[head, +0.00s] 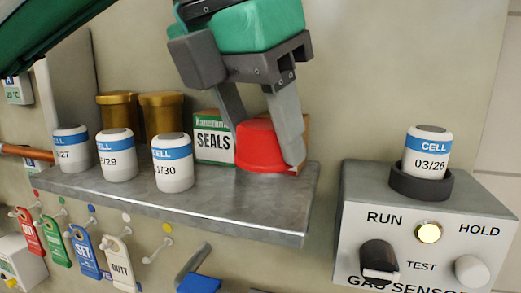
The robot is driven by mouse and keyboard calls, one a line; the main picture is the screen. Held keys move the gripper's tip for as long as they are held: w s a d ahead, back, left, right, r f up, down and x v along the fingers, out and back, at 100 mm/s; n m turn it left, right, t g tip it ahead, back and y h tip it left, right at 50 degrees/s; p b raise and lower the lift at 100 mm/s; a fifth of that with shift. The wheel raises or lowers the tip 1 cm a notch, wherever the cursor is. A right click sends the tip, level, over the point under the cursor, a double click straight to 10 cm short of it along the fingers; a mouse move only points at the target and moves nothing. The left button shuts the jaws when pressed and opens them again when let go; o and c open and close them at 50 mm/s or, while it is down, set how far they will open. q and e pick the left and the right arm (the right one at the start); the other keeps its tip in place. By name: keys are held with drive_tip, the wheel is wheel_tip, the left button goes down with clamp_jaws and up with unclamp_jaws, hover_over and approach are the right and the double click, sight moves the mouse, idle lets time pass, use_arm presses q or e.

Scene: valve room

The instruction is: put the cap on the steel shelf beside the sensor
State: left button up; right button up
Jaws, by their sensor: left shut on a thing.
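The red cap (258,148) is at the right end of the steel shelf (200,203), in front of a SEALS box. My left gripper (267,140) comes down from above and is shut on the cap, one finger on each side. The cap's lower rim is at the shelf top; I cannot tell whether it bears on it. The gas sensor (400,225) is a grey box to the right of the shelf, across a gap. A cell marked 03/26 (428,155) stands upright in the dark ring on its top. My right gripper is not in view.
Several white cells, one marked /30 (172,165), stand along the shelf's left part. Two brass-coloured cylinders (161,115) and the SEALS box (213,140) stand behind. Coloured tags (85,255) hang on pegs below. The shelf's front right corner is bare.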

sight(271, 197)
use_arm(q)
wheel_tip(271, 197, down, 3)
drive_tip(key=shift+s+f+p, duration=0.1)
drive_tip(key=shift+f+p, duration=0.05)
drive_tip(key=shift+p, duration=0.45)
drive_tip(key=shift+f, duration=0.55)
drive_tip(key=o, duration=0.9)
drive_tip(key=shift+o, duration=0.2)
